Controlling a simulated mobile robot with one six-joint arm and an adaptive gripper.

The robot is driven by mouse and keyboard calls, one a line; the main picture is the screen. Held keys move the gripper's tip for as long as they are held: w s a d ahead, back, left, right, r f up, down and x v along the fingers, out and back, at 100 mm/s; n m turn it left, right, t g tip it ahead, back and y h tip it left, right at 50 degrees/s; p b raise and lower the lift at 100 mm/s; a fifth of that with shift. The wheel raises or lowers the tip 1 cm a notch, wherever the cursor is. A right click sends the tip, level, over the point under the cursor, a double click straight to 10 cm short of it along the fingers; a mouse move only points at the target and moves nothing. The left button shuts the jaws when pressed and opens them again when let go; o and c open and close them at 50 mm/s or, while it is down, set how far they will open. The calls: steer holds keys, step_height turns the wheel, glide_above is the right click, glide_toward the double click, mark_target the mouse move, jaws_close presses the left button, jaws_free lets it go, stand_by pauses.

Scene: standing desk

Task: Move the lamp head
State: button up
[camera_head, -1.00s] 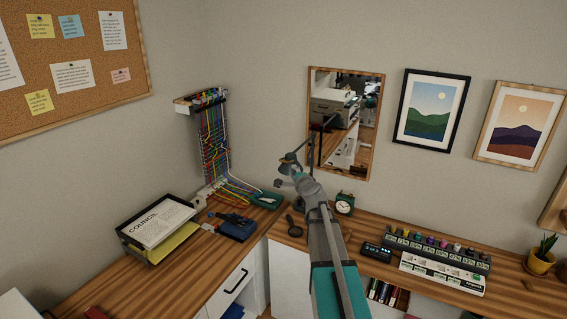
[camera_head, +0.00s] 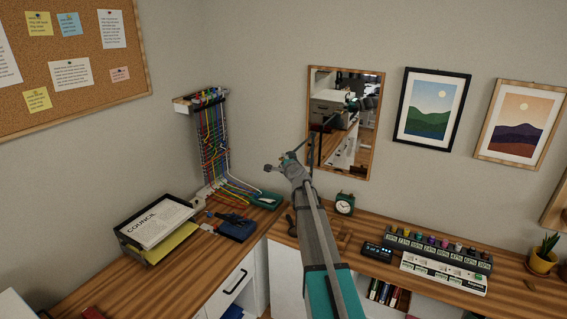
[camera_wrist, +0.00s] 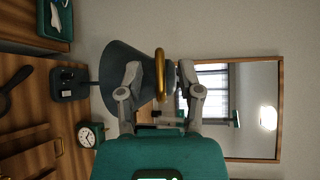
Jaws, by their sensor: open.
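The lamp head shows in the wrist view as a dark grey-teal conical shade (camera_wrist: 120,62) with a brass ring handle (camera_wrist: 159,75) in front of it. The dark lamp base (camera_wrist: 68,83) stands on the desk to its left. My gripper (camera_wrist: 160,68) is open, one finger on each side of the brass handle. The left finger overlaps the shade in the picture; I cannot tell whether either finger touches the lamp. In the head view my arm reaches to the lamp and hides most of it; thin lamp struts (camera_head: 310,150) show against the mirror.
A wood-framed mirror (camera_head: 344,160) hangs behind the lamp. A green clock (camera_head: 345,204) stands on the desk right of my arm. A cable rack (camera_head: 213,150) and paper tray (camera_head: 155,230) are to the left.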

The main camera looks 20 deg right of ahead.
steer(key=shift+w, duration=0.45)
jaws_close()
